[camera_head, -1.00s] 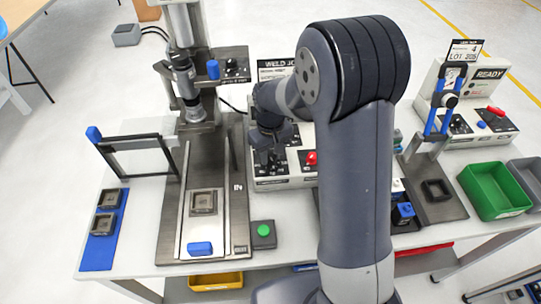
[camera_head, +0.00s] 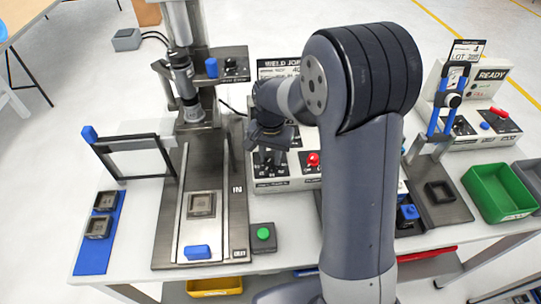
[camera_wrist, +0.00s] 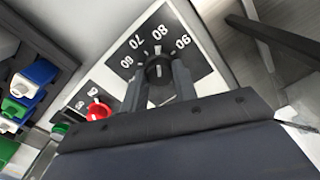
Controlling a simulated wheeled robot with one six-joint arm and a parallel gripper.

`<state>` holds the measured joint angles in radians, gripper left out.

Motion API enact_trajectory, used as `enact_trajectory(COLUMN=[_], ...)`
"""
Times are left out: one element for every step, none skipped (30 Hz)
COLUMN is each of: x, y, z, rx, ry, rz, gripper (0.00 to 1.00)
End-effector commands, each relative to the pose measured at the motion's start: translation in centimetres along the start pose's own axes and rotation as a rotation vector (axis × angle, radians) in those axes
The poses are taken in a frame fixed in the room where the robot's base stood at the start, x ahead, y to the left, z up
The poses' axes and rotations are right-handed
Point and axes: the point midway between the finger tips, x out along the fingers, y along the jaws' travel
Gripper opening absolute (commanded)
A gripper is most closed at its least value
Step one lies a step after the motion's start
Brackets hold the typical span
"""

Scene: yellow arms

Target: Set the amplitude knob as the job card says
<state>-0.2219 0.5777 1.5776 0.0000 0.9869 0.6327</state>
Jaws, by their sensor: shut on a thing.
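The amplitude knob (camera_wrist: 159,72) is black and sits on a black dial plate (camera_wrist: 185,50) marked 60, 70, 80 and 90 in the wrist view. A pale mark shows at the knob's edge, around 70 to 80; I cannot read it exactly. My gripper (camera_wrist: 160,82) is shut on the knob, one finger on each side. In the head view my gripper (camera_head: 268,145) is over the left part of the white control box (camera_head: 285,184), hiding the knob. The job card (camera_head: 279,68) stands behind it, headed "WELD JO", partly covered by my arm and not fully readable.
A red knob (camera_wrist: 98,110) is beside the dial, also seen in the head view (camera_head: 313,160). A green button (camera_head: 263,233) stands in front.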

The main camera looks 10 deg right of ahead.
Motion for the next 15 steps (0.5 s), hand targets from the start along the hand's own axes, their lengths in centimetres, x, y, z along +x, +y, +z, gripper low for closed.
enact_trajectory(x=[-0.06,-0.07,-0.07,-0.07,-0.08,-0.08,-0.09,-0.09,-0.09,-0.1,-0.1,-0.1,-0.1,-0.11,-0.11], y=[-0.04,-0.04,-0.04,-0.04,-0.05,-0.04,-0.04,-0.05,-0.05,-0.05,-0.05,-0.05,-0.05,-0.05,-0.05], z=[-0.06,-0.06,-0.07,-0.07,-0.07,-0.07,-0.07,-0.07,-0.07,-0.07,-0.07,-0.07,-0.08,-0.08,-0.08], rx=[0.021,0.034,0.049,0.059,0.068,0.078,0.085,0.091,0.097,0.101,0.104,0.106,0.108,0.109,0.11], ry=[0.003,0.003,0.003,0.003,0.003,0.003,0.003,0.003,0.003,0.003,0.003,0.003,0.003,0.003,0.003], rz=[-0.001,-0.002,-0.002,-0.002,-0.002,-0.002,-0.002,-0.002,-0.002,-0.002,-0.002,-0.002,-0.002,-0.002,-0.002], gripper=[0.05,0.05,0.05,0.05,0.05,0.05,0.05,0.05,0.05,0.05,0.05,0.05,0.05,0.05,0.05])
